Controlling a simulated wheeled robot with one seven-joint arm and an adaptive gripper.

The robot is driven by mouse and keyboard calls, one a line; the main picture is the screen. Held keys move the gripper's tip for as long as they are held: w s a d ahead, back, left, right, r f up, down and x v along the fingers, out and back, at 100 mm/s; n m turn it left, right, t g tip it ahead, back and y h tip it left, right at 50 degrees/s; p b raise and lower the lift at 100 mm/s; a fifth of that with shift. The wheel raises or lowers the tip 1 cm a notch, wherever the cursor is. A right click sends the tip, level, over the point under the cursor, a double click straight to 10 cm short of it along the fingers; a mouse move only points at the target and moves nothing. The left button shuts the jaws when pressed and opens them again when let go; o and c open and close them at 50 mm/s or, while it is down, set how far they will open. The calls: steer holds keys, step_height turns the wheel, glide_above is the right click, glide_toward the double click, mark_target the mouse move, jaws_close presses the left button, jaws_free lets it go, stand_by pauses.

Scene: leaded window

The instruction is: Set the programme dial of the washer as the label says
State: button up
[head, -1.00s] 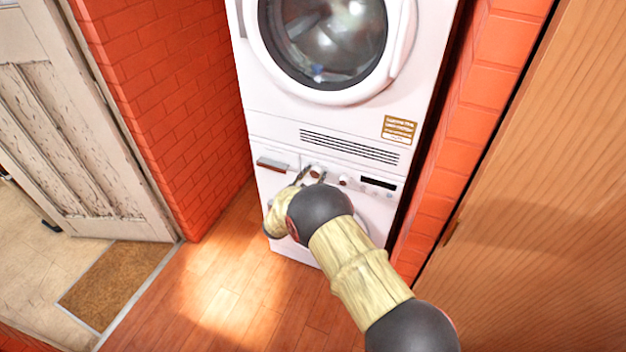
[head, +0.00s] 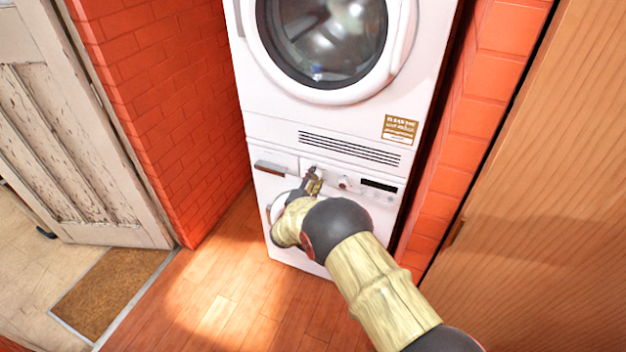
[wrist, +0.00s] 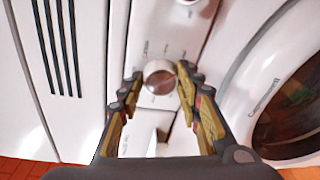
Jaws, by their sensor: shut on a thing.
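The washer (head: 290,252) is the lower of two stacked white machines, its control panel just below the vent slots. In the wrist view, the round programme dial (wrist: 160,75) sits between the fingers of my gripper (wrist: 158,84), with small printed marks around it too blurred to read. My gripper is shut on the dial. In the head view, my gripper (head: 314,178) is at the panel and mostly hides the dial. A gold-brown label (head: 400,128) is on the upper machine, right of centre; its text is too small to read.
A second, smaller knob (head: 343,183) and a dark display (head: 379,186) lie right of the dial. A drawer handle (head: 270,168) is to the left. A brick wall (head: 165,110) and a wooden cabinet (head: 540,190) flank the machines. The wooden floor in front is clear.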

steer(key=m, duration=0.4)
steer(key=shift+f, duration=0.15)
steer(key=shift+d+f+m+t, duration=0.1)
steer(key=shift+m+t, duration=0.5)
steer(key=shift+m, duration=1.9)
steer(key=o, duration=1.2)
steer(key=shift+c, duration=0.2)
steer(key=shift+s, duration=0.1)
steer(key=v, duration=1.2)
